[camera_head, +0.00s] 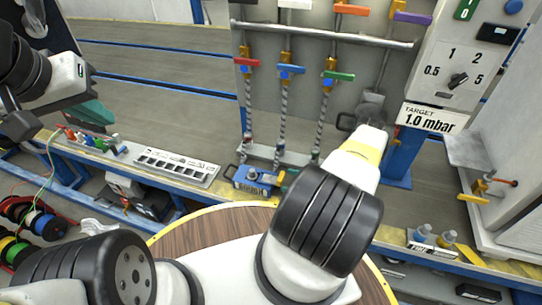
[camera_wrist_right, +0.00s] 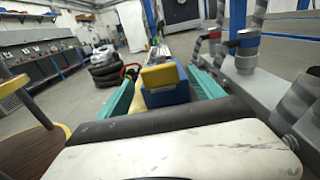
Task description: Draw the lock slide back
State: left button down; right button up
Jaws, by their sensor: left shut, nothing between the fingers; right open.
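In the right wrist view, a yellow block (camera_wrist_right: 160,76) is on a blue body (camera_wrist_right: 166,95). I cannot tell for certain whether this block is the lock slide. My right gripper (camera_wrist_right: 162,75) is open, its teal fingers on either side of the yellow block and blue body, with gaps visible. In the head view my forearm mostly hides this gripper. My left gripper (camera_head: 101,115) is shut and empty, above the bench at the left, away from the blue unit.
Several braided hoses (camera_head: 283,120) with coloured valve handles hang behind the bench. A slotted white strip (camera_head: 177,167) lies left of the blue unit. A round wooden table (camera_head: 207,231) is in front.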

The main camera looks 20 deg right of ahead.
jog(key=shift+v, duration=1.75)
